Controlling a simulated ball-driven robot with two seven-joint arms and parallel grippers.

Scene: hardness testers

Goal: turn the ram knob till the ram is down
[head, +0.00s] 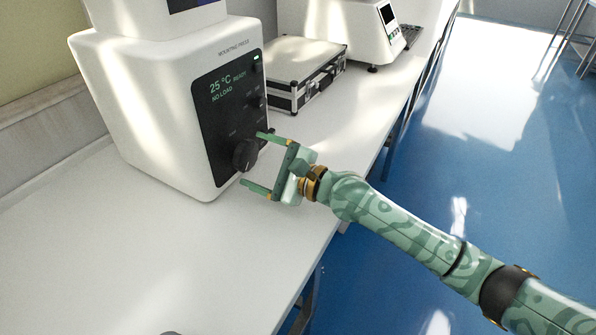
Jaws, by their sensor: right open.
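The white mounting press (150,110) stands on the bench at the upper left. Its black front panel (221,115) reads "25 °C READY" and "NO LOAD". A large black knob (244,155) sits low on the panel; its label is too small to read, so I cannot tell if it is the ram knob. Smaller dark knobs show above it. My right gripper (257,161) is open, with one green finger above and one below the large knob. I cannot tell whether the fingers touch it. The ram itself does not show.
A white instrument (365,40) stands farther back. The white bench top (110,255) is clear in front, and its right edge drops to a blue floor (400,190).

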